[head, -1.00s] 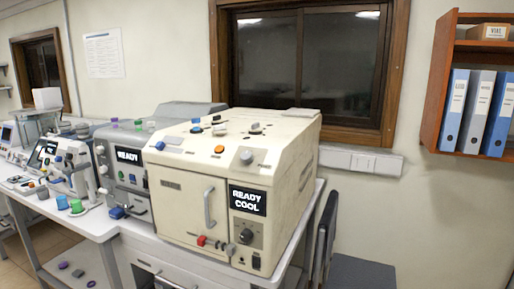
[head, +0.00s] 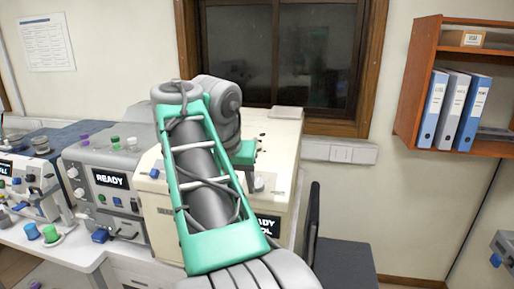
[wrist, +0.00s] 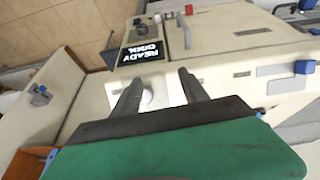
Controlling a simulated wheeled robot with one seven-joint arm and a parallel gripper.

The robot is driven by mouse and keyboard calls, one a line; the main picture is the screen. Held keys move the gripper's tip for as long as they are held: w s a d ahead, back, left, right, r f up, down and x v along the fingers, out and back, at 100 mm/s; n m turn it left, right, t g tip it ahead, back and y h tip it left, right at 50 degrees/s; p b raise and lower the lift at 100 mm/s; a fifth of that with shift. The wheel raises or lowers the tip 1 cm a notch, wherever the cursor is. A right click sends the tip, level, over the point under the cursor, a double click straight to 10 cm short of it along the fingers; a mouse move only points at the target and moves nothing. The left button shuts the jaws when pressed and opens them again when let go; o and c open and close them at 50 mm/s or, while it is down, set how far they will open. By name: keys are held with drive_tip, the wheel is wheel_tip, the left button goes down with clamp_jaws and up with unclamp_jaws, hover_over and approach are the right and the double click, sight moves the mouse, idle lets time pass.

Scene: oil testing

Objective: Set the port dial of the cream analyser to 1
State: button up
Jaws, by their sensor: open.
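The cream analyser (head: 284,146) stands on the bench, partly hidden by my arm in the head view. It also fills much of the wrist view (wrist: 230,40). A pale round dial (head: 259,184) sits on its upper front edge. In the wrist view that dial (wrist: 148,95) shows between the fingers, near the left one. I cannot read its setting or see whether a finger touches it. My gripper (wrist: 158,80) is open, with nothing held. The display (wrist: 142,52) reads READY COOL. In the head view my arm covers part of it.
A grey analyser (head: 108,170) with a READY display stands to the left. A blue knob (wrist: 306,67) and a red part (wrist: 188,9) show on the cream body. A dark chair (head: 340,262) stands at right. The shelf (head: 400,95) holds binders.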

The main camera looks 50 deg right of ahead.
sight(257, 183)
drive_tip(key=s+d+r+m+p, duration=0.1)
drive_tip(key=s+d+r+m, duration=0.2)
drive_tip(key=r, duration=0.3)
drive_tip(key=b+x, duration=0.4)
drive_tip(key=x, duration=0.4)
drive_tip(key=shift+w, duration=0.15)
drive_tip(key=shift+r, duration=0.1)
clamp_jaws()
